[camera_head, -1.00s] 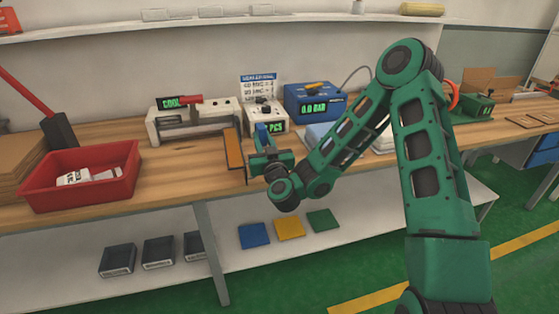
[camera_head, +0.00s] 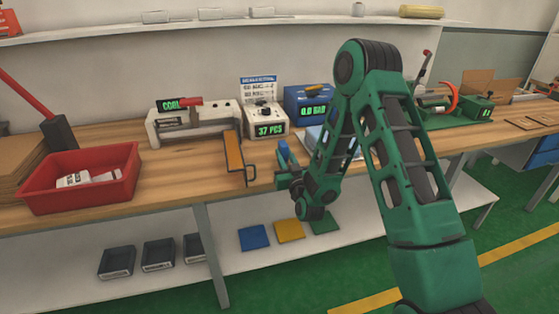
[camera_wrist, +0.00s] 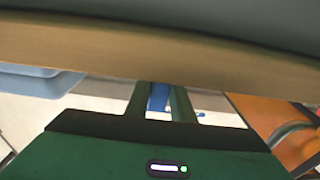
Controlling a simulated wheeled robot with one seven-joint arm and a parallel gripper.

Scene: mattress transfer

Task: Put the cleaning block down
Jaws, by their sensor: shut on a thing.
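The cleaning block appears as a small blue piece (camera_head: 284,149) at the end of my arm in the head view. My gripper (camera_head: 288,168) is shut on it near the front edge of the bench, right of the orange plate. In the wrist view the blue block (camera_wrist: 158,97) shows between the two green fingers of my gripper (camera_wrist: 161,100). Most of the block is hidden by the fingers. I cannot tell whether it touches the bench.
An orange plate (camera_head: 234,152) with a dark handle sits left of my gripper, by a white machine (camera_head: 195,127). A white counter box (camera_head: 264,121) and blue box (camera_head: 303,108) stand behind. A red bin (camera_head: 80,188) is at left. Bare wooden bench (camera_head: 185,174) lies between.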

